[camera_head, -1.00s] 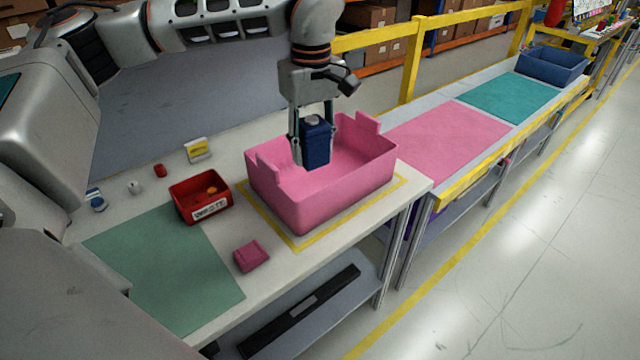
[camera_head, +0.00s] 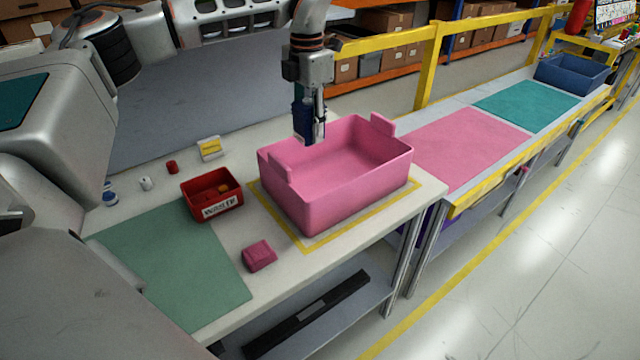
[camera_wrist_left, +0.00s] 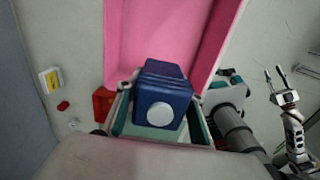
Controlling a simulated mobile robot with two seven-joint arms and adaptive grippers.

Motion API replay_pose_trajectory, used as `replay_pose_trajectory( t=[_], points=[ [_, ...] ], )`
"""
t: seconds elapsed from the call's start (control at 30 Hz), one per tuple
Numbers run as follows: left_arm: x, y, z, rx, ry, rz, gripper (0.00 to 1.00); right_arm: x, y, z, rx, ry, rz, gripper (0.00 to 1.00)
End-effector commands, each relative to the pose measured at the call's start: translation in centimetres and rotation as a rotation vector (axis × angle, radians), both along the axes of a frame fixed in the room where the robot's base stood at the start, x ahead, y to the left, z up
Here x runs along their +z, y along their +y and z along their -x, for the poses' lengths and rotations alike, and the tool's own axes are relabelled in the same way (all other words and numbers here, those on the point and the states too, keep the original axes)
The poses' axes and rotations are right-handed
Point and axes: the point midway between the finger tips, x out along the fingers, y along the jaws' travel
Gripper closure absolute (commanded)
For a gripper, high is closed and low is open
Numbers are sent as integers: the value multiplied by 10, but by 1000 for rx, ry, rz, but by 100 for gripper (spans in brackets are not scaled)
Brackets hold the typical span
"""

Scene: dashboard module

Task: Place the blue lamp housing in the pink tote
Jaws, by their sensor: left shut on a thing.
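The blue lamp housing (camera_head: 300,121) is held upright in my left gripper (camera_head: 313,138), which is shut on it. In the head view they show at the far left rim of the pink tote (camera_head: 335,188). The tote is open and its visible inside is empty. In the left wrist view the housing (camera_wrist_left: 160,98) shows a round white face between the fingers and overlaps the near edge of the tote (camera_wrist_left: 128,40). Whether it touches the rim is unclear. My right gripper (camera_wrist_left: 275,74) shows only at the right of the wrist view, with its fingers apart and empty.
A red bin labelled WASTE (camera_head: 212,208) stands left of the tote. A small dark pink block (camera_head: 259,256) lies in front, beside a green mat (camera_head: 175,270). Small items and a yellow-white box (camera_head: 209,148) lie behind. A pink mat (camera_head: 470,145) is clear at right.

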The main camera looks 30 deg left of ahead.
Motion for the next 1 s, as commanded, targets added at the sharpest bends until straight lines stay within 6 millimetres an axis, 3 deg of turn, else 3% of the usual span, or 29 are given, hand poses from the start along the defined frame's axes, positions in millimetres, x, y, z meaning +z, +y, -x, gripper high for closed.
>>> replay_pose_trajectory(
  t=[0.1, 0.4, 0.5, 0.77, 1.0],
  points=[
    [-34, 1, 1, -1, 5, 0, 88, -6, 0, 2, 0, 3, 0, 68],
    [-103, 0, 1, -3, 3, 0, 88, -13, 0, 3, 1, 9, 0, 68],
    [-119, 0, 1, -3, 2, 0, 88, -14, 0, 4, 1, 9, 0, 68],
    [-135, 0, 0, -4, 1, 1, 88, -16, 0, 4, 1, 11, -1, 68],
    [-168, 0, 0, -4, 2, 0, 88, -20, 0, 5, 1, 14, 0, 68]
  ],
)
